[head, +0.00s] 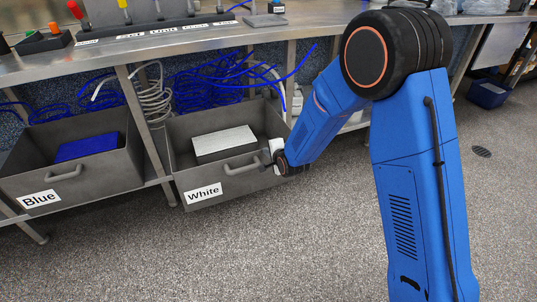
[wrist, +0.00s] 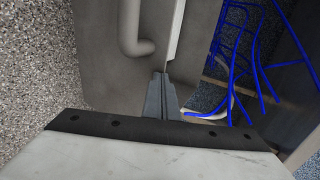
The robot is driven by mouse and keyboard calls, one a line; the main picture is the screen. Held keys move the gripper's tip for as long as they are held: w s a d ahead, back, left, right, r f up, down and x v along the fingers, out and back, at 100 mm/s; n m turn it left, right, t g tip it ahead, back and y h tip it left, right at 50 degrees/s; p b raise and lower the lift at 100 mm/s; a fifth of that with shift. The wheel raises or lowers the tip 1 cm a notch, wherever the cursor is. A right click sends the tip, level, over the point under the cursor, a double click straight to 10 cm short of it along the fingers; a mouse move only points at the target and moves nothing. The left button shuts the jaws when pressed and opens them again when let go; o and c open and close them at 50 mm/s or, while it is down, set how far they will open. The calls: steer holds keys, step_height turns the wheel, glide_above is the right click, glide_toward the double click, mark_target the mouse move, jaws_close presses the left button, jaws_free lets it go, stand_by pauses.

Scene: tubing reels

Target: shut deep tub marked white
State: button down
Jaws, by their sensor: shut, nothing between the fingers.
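The deep grey tub marked White (head: 240,186) stands out from under the bench, its top open and a pale block (head: 224,142) inside. Its bar handle (head: 240,166) is on the front wall; it also shows in the wrist view (wrist: 130,32). My gripper (head: 267,158) is at the right part of the front wall, beside the handle's right end. In the wrist view my gripper (wrist: 161,76) has its fingers together and empty, pointing at the front wall near its rim. I cannot tell whether the fingertips touch it.
A similar tub marked Blue (head: 95,187) with a blue block stands open at the left. Blue tubing coils (head: 215,85) lie behind the tubs. The steel bench top (head: 150,47) runs above. A bench leg (head: 143,125) stands between the tubs. The floor in front is clear.

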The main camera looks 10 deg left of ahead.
steer(key=w+a, duration=0.6)
steer(key=w, duration=0.4)
steer(key=w+a, duration=0.7)
steer(key=w, duration=0.4)
steer(key=shift+w, duration=0.25)
steer(key=shift+r, duration=0.15)
